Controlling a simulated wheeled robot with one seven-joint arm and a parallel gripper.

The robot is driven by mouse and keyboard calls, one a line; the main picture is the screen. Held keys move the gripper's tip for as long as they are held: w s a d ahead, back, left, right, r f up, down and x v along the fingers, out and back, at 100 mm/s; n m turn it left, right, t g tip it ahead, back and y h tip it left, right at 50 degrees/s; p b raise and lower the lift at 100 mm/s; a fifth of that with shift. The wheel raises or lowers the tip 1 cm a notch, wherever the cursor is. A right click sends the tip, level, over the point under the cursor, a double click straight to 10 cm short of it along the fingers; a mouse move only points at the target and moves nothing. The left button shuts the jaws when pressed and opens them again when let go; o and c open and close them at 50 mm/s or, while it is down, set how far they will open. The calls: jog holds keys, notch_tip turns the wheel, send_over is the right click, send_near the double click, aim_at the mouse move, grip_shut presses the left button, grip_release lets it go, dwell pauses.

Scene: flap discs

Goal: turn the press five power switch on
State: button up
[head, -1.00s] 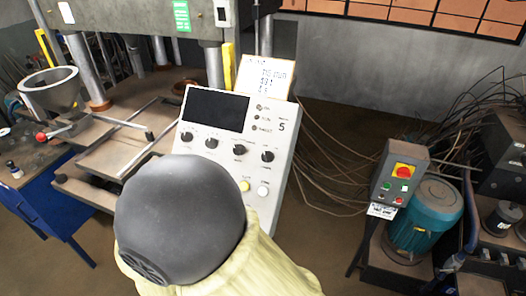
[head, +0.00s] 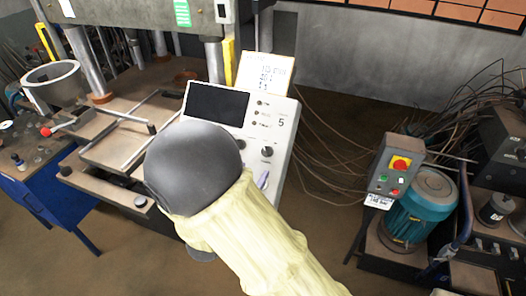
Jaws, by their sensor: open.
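The control panel (head: 287,120) marked 5 stands tilted in the middle, with a dark screen (head: 217,104), small lamps and black knobs. My arm covers its lower left part. A pale, bluish-white part (head: 263,179) shows at the panel's lower right edge beside my arm; I cannot tell what it is. To the right, a grey switch box (head: 386,170) carries a red knob on a yellow plate (head: 400,164), a green button (head: 383,178) and a red button (head: 394,191). I cannot read which one is the power switch. My gripper is hidden behind my arm.
A teal motor (head: 420,212) stands beside the switch box. Loose cables (head: 335,150) hang between panel and box. The press bed (head: 120,145), a metal funnel (head: 52,82) and a blue table (head: 50,195) are at left. The floor between panel and box is open.

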aim_at(265, 154)
jog(key=p+x, duration=0.2)
jog(key=x, duration=0.5)
jog(key=shift+w+d+p, duration=0.15)
jog(key=shift+w+p, duration=0.15)
jog(key=shift+p, duration=0.05)
jog(key=c, duration=1)
